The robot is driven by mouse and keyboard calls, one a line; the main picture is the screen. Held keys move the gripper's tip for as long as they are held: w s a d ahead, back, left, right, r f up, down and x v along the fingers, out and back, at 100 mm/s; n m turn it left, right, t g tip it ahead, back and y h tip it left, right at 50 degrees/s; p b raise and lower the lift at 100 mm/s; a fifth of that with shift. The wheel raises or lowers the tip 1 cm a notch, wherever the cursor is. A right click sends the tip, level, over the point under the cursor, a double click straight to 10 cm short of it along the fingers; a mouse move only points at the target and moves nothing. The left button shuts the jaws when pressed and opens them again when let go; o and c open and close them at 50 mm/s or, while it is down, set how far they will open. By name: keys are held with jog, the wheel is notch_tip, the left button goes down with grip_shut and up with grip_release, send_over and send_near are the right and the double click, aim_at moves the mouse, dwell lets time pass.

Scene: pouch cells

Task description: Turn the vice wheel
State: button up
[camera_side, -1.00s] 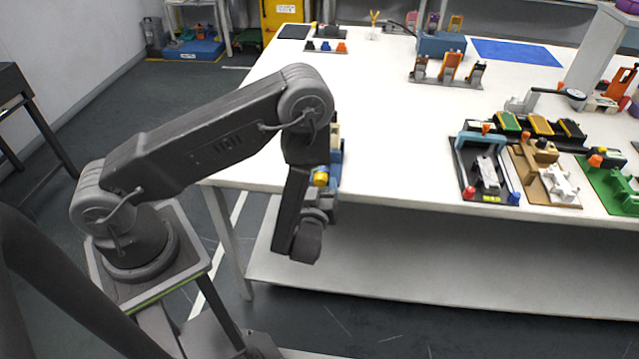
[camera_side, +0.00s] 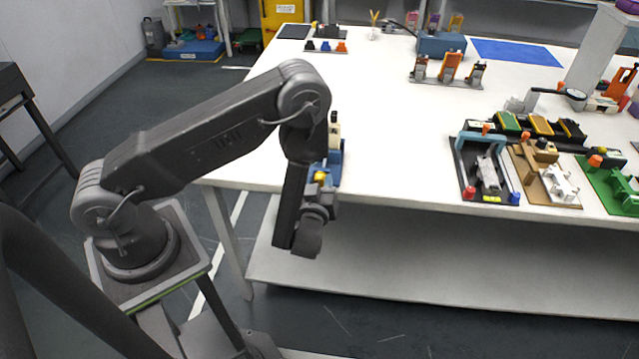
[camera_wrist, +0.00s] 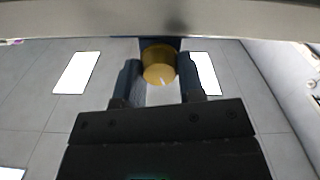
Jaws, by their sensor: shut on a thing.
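The vice wheel, a yellow round knob (camera_wrist: 158,64), sits between the two fingers of my gripper (camera_wrist: 156,85) in the wrist view. My gripper is shut on it, with a finger on each side. In the side view the yellow wheel (camera_side: 320,178) shows at the table's front edge, partly hidden by my arm. The blue vice (camera_side: 336,163) stands behind it at the table's edge, with a tan and black upright part (camera_side: 334,130) on top. The vice is mostly hidden in the wrist view.
The white table (camera_side: 400,120) is clear to the right of the vice. Fixtures on a black base (camera_side: 484,170) and a brown base (camera_side: 543,175) stand at the right front. An orange and grey rack (camera_side: 447,70) and a blue mat (camera_side: 515,52) lie farther back.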

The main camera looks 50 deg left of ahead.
jog(key=shift+m, duration=0.4)
jog(key=m, duration=0.2)
jog(key=shift+m, duration=2.2)
jog(key=o, duration=0.9)
jog(key=shift+d, duration=0.15)
jog(key=v, duration=1.3)
jog(key=shift+s+d, duration=0.2)
jog(key=shift+s, duration=0.05)
